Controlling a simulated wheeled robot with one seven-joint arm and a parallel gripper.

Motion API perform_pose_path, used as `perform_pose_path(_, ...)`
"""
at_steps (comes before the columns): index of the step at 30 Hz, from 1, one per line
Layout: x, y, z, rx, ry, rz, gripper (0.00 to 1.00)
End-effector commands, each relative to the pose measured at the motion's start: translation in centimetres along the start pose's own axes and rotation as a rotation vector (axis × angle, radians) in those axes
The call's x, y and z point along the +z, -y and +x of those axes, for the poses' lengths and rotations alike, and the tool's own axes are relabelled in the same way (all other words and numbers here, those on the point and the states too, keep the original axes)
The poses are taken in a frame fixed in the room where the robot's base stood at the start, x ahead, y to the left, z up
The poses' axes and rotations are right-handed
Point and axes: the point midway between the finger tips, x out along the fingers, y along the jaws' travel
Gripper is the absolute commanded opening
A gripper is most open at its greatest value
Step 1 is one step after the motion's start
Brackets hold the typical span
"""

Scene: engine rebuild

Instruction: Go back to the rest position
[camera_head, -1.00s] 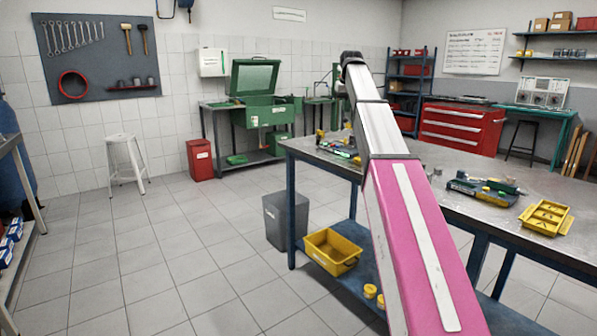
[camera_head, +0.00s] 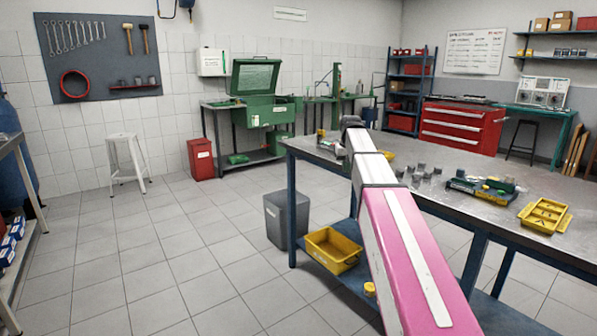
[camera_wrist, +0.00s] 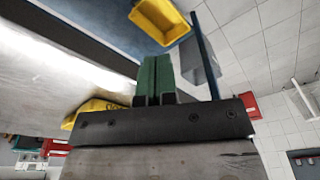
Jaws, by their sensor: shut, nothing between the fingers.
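My gripper (camera_wrist: 154,72) shows in the wrist view with its green fingers pressed together and nothing between them. Past its tips, that view holds a yellow bin (camera_wrist: 160,18) and a grey bin (camera_wrist: 198,62). In the head view my pink and silver arm reaches forward over the near left part of the metal workbench (camera_head: 462,208). The arm's far end is low over the bench; I cannot clearly make out the gripper there.
Small grey metal parts (camera_head: 421,178), a dark tray of tools (camera_head: 482,190) and a yellow organiser (camera_head: 545,216) lie on the bench. A yellow bin (camera_head: 333,250) sits on its lower shelf, a grey bin (camera_head: 287,222) beside it. The floor at left is largely clear.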

Motion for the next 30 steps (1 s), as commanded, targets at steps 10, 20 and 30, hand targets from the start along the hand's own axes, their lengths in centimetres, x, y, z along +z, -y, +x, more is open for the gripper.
perform_pose_path(10, 11.0, 0.6, 13.7, 0.002, 0.049, 0.025, 0.00)
perform_pose_path(20, 22.2, 1.2, 23.2, 0.006, 0.090, 0.047, 0.00)
perform_pose_path(30, 33.2, 1.9, 29.2, 0.010, 0.128, 0.065, 0.00)
